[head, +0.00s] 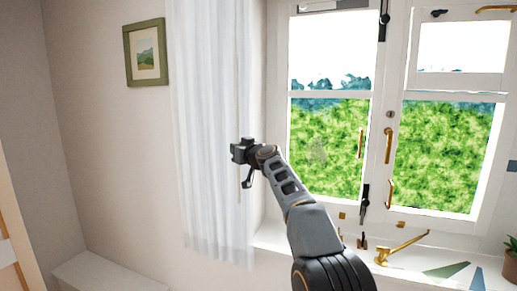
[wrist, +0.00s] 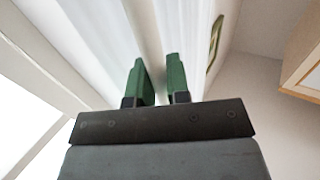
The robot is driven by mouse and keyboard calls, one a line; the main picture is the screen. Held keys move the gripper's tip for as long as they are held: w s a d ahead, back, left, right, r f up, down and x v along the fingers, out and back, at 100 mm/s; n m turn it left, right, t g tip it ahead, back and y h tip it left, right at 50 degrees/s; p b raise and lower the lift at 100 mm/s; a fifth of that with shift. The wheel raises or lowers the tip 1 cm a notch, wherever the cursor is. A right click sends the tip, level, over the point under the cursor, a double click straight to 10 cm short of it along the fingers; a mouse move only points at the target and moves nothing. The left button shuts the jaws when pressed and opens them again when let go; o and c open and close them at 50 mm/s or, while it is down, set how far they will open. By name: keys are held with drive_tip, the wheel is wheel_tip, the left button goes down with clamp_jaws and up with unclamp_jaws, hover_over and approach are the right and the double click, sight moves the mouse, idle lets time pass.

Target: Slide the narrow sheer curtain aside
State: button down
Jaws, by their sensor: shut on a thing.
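The narrow sheer curtain (head: 207,125) hangs in soft white folds left of the window, its hem above the floor. A thin, pale pull rod (head: 239,85) hangs upright along its right edge. My gripper (head: 238,150) is at the curtain's right edge, shut on this rod at about mid-height; the rod's lower end shows below the jaws. In the wrist view, the green fingers of my gripper (wrist: 160,82) point up with a narrow gap between them, and the curtain (wrist: 95,40) fills the upper left. The exact contact on the rod is hard to see there.
The window (head: 330,140) has brass handles. A brass stay (head: 398,249) and a potted plant (head: 511,262) are on the sill (head: 272,238). A green-framed picture (head: 146,53) hangs left of the curtain; it also shows in the wrist view (wrist: 214,42). A white ledge (head: 105,272) is at lower left.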

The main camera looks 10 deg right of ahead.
sight(228, 148)
drive_tip(key=shift+w+a+p, duration=0.25)
drive_tip(key=shift+w+a, duration=0.2)
drive_tip(key=shift+a, duration=0.35)
drive_tip(key=shift+w+a+p, duration=0.2)
drive_tip(key=shift+w+a, duration=0.2)
drive_tip(key=shift+a, duration=0.35)
drive_tip(key=c, duration=1.1)
unclamp_jaws()
drive_tip(key=b+v, duration=0.9)
drive_tip(key=v, duration=0.4)
drive_tip(key=shift+s+d+b, duration=0.2)
drive_tip(key=shift+s+b, duration=0.15)
drive_tip(key=shift+b, duration=0.05)
